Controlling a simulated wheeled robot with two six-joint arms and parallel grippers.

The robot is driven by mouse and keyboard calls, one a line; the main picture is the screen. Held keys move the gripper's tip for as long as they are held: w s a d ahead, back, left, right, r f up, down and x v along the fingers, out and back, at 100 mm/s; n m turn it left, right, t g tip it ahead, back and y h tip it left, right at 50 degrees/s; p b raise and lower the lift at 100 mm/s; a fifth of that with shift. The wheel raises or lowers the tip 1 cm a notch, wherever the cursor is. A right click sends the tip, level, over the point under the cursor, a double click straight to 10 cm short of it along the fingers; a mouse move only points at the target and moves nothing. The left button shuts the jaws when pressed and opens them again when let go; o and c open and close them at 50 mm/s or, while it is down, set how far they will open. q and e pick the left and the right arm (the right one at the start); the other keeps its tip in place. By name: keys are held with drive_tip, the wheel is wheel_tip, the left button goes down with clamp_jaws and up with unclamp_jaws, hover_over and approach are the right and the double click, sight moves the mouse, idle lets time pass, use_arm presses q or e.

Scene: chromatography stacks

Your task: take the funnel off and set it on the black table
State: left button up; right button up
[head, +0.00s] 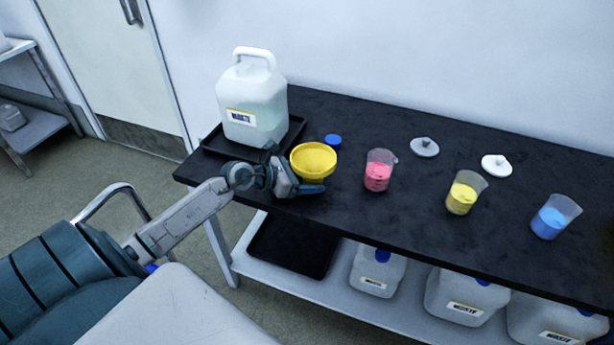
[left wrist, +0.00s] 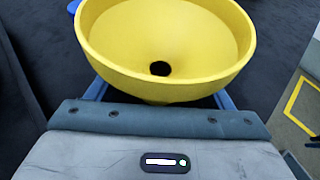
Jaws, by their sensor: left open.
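The yellow funnel (head: 313,161) is on or just above the black table (head: 400,225), in front of the white waste jug (head: 252,100). In the left wrist view the funnel (left wrist: 165,45) fills the upper middle, with its dark hole facing the camera. My left gripper (head: 300,186) is at the funnel, with its blue fingers on either side of the funnel's lower part. The jaws are open. The bowl hides the stem and most of the fingers, so I cannot tell whether they touch it. My right gripper is not in view.
The jug stands in a black tray (head: 212,143). A blue cap (head: 333,141) lies just behind the funnel.

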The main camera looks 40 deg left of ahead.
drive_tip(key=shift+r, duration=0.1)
use_arm(q)
drive_tip(key=v, duration=0.8)
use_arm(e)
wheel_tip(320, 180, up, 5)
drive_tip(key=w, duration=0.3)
use_arm(q)
drive_tip(key=p+v, duration=0.2)
drive_tip(key=shift+s+r+p, duration=0.15)
drive_tip(key=shift+r+p, duration=0.05)
drive_tip(key=shift+p, duration=0.1)
drive_tip(key=shift+s+a, duration=0.15)
drive_tip(key=shift+a, duration=0.05)
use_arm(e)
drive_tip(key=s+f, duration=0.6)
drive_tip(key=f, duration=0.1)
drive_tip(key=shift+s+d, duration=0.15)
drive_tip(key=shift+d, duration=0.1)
